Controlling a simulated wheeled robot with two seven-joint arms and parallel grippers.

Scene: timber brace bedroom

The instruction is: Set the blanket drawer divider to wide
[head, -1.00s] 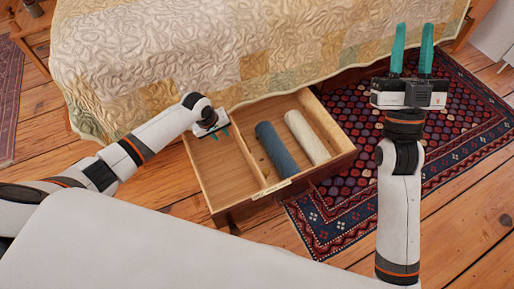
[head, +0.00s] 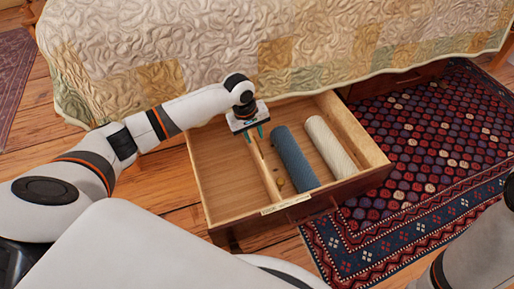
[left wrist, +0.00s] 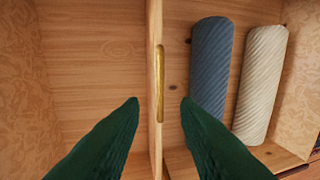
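The blanket drawer (head: 222,216) is pulled out from under the bed. Its wooden divider (head: 267,178) runs front to back, with an empty left compartment and a right compartment holding two rolled blankets. In the left wrist view the divider carries a brass strip (left wrist: 160,83) on its top edge. My left gripper (head: 255,134) is open and points down at the divider's far part. In the left wrist view its green fingertips (left wrist: 160,101) appear on either side of the divider, apart from it. Whether they reach below its top edge is unclear. My right gripper is out of view.
A blue rolled blanket (head: 294,158) and a cream one (head: 330,147) lie right of the divider. A pale label (head: 285,204) is on the drawer front. The quilted bed (head: 200,50) overhangs the drawer's back. A patterned rug (head: 420,150) lies at the right.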

